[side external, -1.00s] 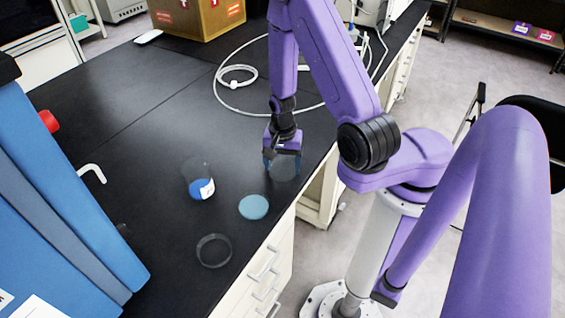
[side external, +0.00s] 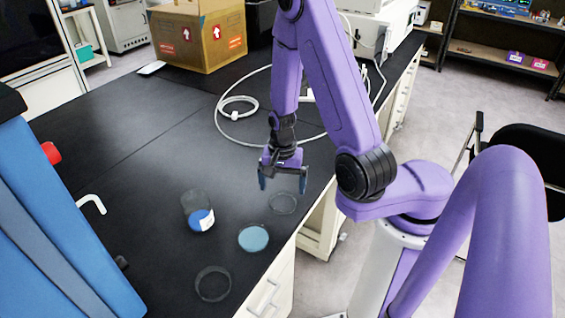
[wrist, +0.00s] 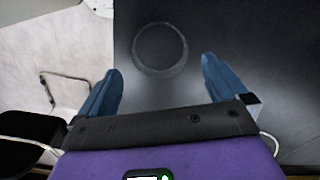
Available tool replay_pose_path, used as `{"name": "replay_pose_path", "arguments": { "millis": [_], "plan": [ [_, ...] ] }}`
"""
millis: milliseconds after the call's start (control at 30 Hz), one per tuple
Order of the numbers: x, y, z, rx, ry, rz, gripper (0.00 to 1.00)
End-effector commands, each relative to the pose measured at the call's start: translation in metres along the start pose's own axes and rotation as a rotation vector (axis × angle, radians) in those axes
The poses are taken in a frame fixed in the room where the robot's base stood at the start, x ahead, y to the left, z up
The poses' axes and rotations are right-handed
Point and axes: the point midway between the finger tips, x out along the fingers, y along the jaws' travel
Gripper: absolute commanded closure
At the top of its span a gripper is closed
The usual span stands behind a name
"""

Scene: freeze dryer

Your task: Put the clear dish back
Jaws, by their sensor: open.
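Three round dishes sit in a row near the bench's front edge in the side view. The clear dish (side external: 283,204) nearest my gripper lies flat on the black bench; it also shows in the wrist view (wrist: 160,72), ahead of my fingers. The dish with pale blue contents (side external: 253,238) is in the middle, and another clear, empty-looking dish (side external: 213,284) is at the front. My gripper (side external: 283,182) is open and empty, raised above and just behind the nearest clear dish. Its blue fingertips (wrist: 158,85) are spread wide in the wrist view.
A white cable (side external: 240,108) lies coiled behind my gripper. A cardboard box (side external: 198,38) stands at the back. A blue machine (side external: 60,220) borders the left.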

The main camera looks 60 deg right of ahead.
Motion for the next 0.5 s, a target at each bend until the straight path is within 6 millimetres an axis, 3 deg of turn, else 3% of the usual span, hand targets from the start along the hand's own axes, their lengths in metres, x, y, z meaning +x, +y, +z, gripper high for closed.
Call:
{"name": "replay_pose_path", "arguments": {
  "millis": [500],
  "plan": [
    [-0.064,0.000,0.000,0.000,0.003,-0.001,0.00]
  ]
}}
